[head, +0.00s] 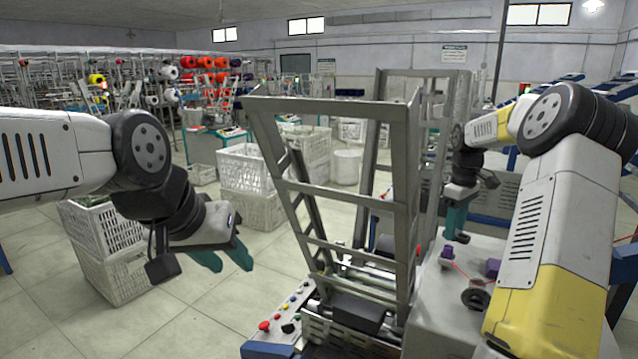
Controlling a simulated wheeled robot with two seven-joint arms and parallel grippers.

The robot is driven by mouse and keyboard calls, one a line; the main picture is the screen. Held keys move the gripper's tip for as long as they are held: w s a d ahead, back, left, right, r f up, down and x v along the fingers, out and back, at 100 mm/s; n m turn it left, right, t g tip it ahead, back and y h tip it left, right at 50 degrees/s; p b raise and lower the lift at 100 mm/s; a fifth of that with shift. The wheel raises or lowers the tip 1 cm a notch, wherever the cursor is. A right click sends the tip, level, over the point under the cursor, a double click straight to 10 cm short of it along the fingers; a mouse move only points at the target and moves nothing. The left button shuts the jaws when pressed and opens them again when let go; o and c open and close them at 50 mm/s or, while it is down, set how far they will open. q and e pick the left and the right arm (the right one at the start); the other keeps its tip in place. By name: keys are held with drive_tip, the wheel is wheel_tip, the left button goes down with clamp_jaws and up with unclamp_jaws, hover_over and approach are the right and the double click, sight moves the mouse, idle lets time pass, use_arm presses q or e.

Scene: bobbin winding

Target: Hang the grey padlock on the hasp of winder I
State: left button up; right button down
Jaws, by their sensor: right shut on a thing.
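My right gripper (457,230) points down above the grey top of the machine at the right. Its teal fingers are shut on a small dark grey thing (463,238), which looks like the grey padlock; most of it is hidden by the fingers. It is held apart from the machine top (438,310). My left gripper (232,264) is open and empty over the floor, left of the tall metal frame. I cannot make out a hasp or a label for winder I.
A tall grey metal frame (345,188) stands between my two grippers. Purple pieces (446,253) (493,268) and a dark ring-shaped part (475,298) sit on the machine top. A button panel (285,313) is at the front. White crates (245,168) stand behind.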

drive_tip(key=w+a+r+m, duration=0.1)
drive_tip(key=w+a+m, duration=0.25)
drive_tip(key=a, duration=0.65)
drive_tip(key=w+a+m, duration=0.2)
drive_tip(key=a+m, duration=0.2)
drive_tip(key=a, duration=0.7)
drive_tip(key=s+f+m, duration=0.2)
drive_tip(key=s+m, duration=0.1)
drive_tip(key=s, duration=0.6)
drive_tip(key=shift+s+m, duration=0.35)
